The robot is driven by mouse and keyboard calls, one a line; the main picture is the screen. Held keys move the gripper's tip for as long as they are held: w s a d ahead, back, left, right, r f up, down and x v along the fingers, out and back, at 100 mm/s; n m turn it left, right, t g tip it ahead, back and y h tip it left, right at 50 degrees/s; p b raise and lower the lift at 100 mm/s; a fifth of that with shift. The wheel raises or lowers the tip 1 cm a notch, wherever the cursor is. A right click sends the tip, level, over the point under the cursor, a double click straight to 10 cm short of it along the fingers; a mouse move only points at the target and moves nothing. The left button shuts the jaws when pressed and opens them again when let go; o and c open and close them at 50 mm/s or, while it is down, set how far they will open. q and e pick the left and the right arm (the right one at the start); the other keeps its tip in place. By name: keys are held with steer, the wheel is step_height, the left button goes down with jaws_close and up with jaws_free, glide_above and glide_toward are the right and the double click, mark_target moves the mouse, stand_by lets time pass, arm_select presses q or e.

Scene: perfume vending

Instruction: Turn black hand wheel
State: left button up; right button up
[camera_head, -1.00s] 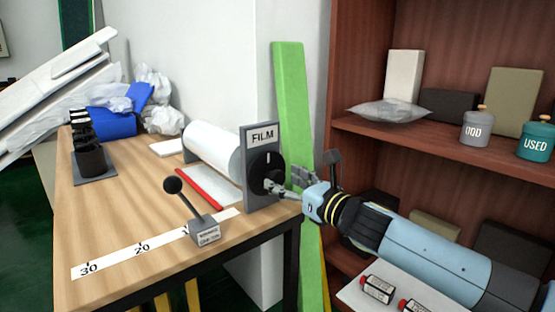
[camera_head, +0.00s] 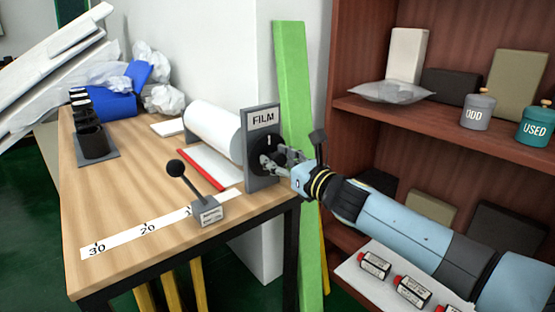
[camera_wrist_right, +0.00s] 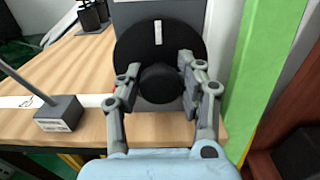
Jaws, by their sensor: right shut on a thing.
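The black hand wheel (camera_head: 258,145) is a round disc with a white mark near its top, on the grey plate labelled FILM (camera_head: 263,118) at the table's right end. In the right wrist view the wheel (camera_wrist_right: 137,47) fills the upper middle, with a round knob (camera_wrist_right: 160,86) at its centre. My right gripper (camera_head: 274,161) is at the wheel. In the wrist view its two fingers (camera_wrist_right: 160,80) sit on either side of the knob and are shut on it. The white mark is upright. My left gripper is not in view.
A white film roll (camera_head: 212,127) lies behind the plate. A lever with a black ball (camera_head: 176,168) stands on the table near the number strip (camera_head: 123,238). A green board (camera_head: 291,110) leans beside the table. A brown shelf (camera_head: 430,118) stands right.

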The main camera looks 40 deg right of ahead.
steer(key=shift+c, duration=0.6)
